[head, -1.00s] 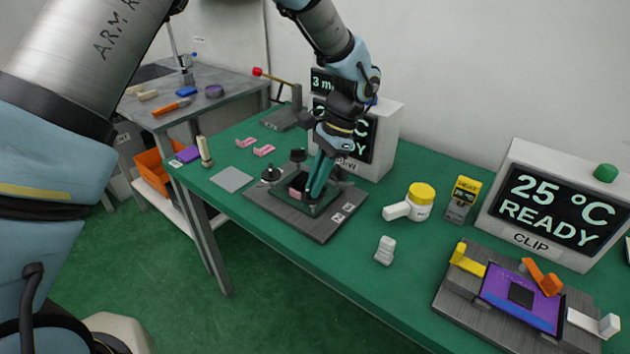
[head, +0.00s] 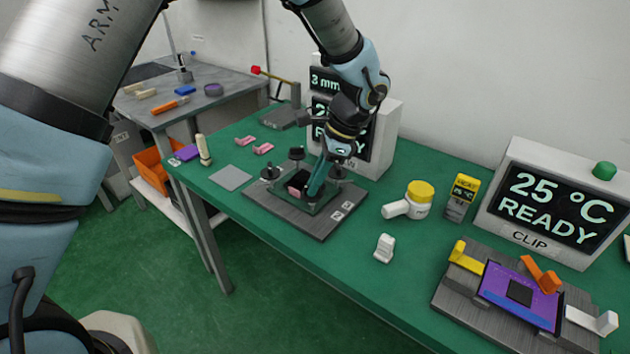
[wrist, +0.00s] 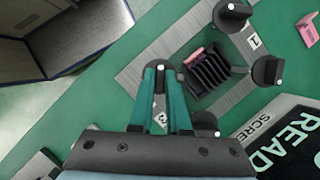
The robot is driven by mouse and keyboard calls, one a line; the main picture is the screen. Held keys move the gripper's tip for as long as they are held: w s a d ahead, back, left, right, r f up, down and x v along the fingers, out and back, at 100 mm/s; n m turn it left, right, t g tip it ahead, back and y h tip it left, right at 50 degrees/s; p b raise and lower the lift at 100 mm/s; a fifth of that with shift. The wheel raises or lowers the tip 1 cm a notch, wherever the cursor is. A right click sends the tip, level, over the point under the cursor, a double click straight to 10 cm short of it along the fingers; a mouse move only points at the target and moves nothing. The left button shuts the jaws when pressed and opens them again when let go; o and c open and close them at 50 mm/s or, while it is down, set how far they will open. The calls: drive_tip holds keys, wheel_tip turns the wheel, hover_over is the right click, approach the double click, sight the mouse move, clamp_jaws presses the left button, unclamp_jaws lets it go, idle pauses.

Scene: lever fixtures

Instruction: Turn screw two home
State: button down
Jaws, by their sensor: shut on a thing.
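The screw fixture is a grey base plate (head: 290,217) with a green frame and black screw knobs. A pink and black finned block (head: 298,187) sits in its middle. In the wrist view, three knobs (wrist: 231,14) (wrist: 268,70) (wrist: 205,122) stand clear of my fingers. My gripper (wrist: 161,72) has its two green fingers shut on a dark screw knob (wrist: 160,66), mostly hidden between the tips. In the head view, my gripper (head: 314,191) points down at the fixture's front right corner.
A display box (head: 385,140) stands close behind the fixture. The clip fixture (head: 460,285) is further right. A grey square pad (head: 231,178) lies left; green table between is clear.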

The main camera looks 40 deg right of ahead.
drive_tip(key=c, duration=0.9)
unclamp_jaws()
drive_tip(key=shift+r, duration=0.1)
drive_tip(key=b+v, duration=0.2)
drive_tip(key=v, duration=0.8)
drive_tip(key=shift+s+d+r, duration=0.1)
drive_tip(key=shift+d+r, duration=0.05)
drive_tip(key=shift+r, duration=0.1)
